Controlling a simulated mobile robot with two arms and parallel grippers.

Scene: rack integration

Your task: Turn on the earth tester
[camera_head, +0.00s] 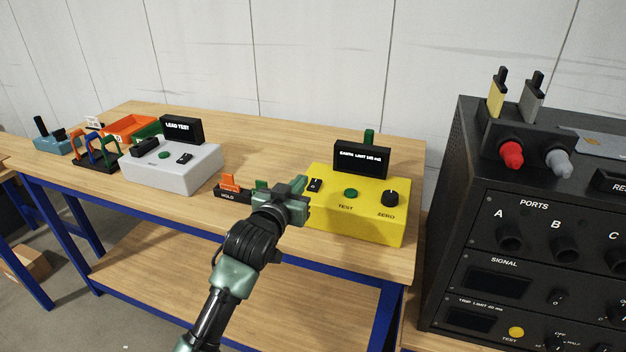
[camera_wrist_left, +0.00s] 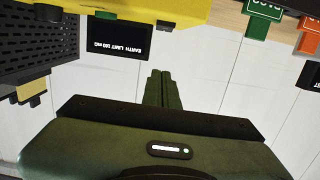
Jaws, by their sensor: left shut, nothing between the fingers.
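The earth tester (camera_head: 375,226) is a yellow box on the bench's right part. Its top has a small black rocker switch (camera_head: 315,185), a green TEST button (camera_head: 351,193) and a black ZERO knob (camera_head: 390,199). Its black display (camera_head: 361,159) shows white text starting with EARTH LIMIT. My left gripper (camera_head: 303,190) is shut and empty, at the tester's left edge close to the switch; I cannot tell whether it touches. In the left wrist view, its shut fingers (camera_wrist_left: 162,92) are near the display (camera_wrist_left: 120,38) and yellow box (camera_wrist_left: 150,8), which appear upside down.
A black HOLD holder (camera_head: 232,194) with an orange and a green piece stands just left of my gripper. A white lead tester (camera_head: 175,172), a lead rack (camera_head: 97,160) and an orange tray (camera_head: 130,127) are further left. A tall black rack (camera_head: 480,190) stands at the right.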

